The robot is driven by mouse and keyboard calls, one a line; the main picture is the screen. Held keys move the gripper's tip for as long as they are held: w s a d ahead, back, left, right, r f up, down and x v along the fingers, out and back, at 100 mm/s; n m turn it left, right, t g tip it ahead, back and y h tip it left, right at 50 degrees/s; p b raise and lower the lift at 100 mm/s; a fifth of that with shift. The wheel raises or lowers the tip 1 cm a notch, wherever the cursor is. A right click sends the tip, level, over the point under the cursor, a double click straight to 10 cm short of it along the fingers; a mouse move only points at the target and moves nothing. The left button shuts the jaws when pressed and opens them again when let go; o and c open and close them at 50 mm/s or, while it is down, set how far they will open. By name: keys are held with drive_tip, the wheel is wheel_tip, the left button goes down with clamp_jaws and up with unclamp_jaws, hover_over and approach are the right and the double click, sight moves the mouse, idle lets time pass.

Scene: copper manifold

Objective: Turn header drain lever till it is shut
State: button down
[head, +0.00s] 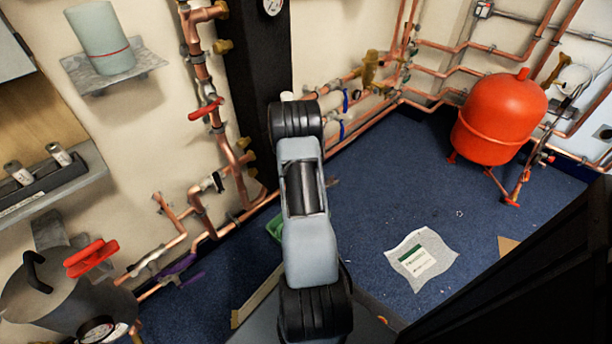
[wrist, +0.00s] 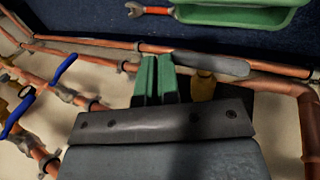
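A grey lever (wrist: 210,63) lies along a copper pipe (wrist: 120,47) in the wrist view, with a brass fitting (wrist: 203,85) just beneath it. I cannot tell from any label whether this is the header drain lever. My gripper (wrist: 156,72) has two green fingertips close together with only a thin dark gap and nothing seen between them. The fingertips are just left of the brass fitting, near the left end of the grey lever; contact cannot be told. In the head view my arm hides the gripper and this lever.
Blue levers (wrist: 64,69) sit on pipes at left in the wrist view. A green tray (wrist: 235,14) and a wrench (wrist: 150,10) lie on the floor beyond. The head view shows a red tank (head: 497,120), a red lever (head: 206,109), a purple lever (head: 176,268) and open blue floor.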

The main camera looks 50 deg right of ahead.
drive_tip(key=shift+r, duration=0.1)
idle(0.3)
drive_tip(key=shift+a+r+p, duration=0.1)
drive_tip(key=shift+r+p, duration=0.6)
drive_tip(key=shift+r, duration=0.25)
drive_tip(key=p+v, duration=0.4)
drive_tip(key=v, duration=0.8)
drive_tip(key=shift+a+r, duration=0.2)
drive_tip(key=shift+r, duration=0.1)
